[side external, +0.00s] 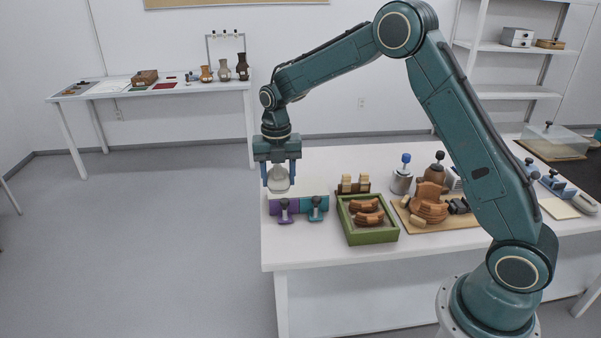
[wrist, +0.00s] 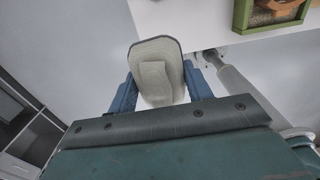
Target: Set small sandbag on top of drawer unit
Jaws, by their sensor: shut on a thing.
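The small sandbag (side external: 278,181) is a pale grey, rounded pad. My gripper (side external: 279,171) is shut on it and holds it between blue fingers. In the wrist view the sandbag (wrist: 160,60) shows large between the fingers of my gripper (wrist: 160,85). In the side view it appears just above a low purple and teal unit (side external: 301,206) with two knobbed pulls at the table's left end. This looks like the drawer unit, but I cannot tell for sure. Whether the sandbag touches it is unclear. The unit cannot be made out in the wrist view.
A green tray (side external: 370,237) with brown sherds stands right of the purple and teal unit; it also shows in the wrist view (wrist: 241,14). A pot, a metal can (side external: 401,182) and a wooden board stand farther right. The table's front left corner is clear.

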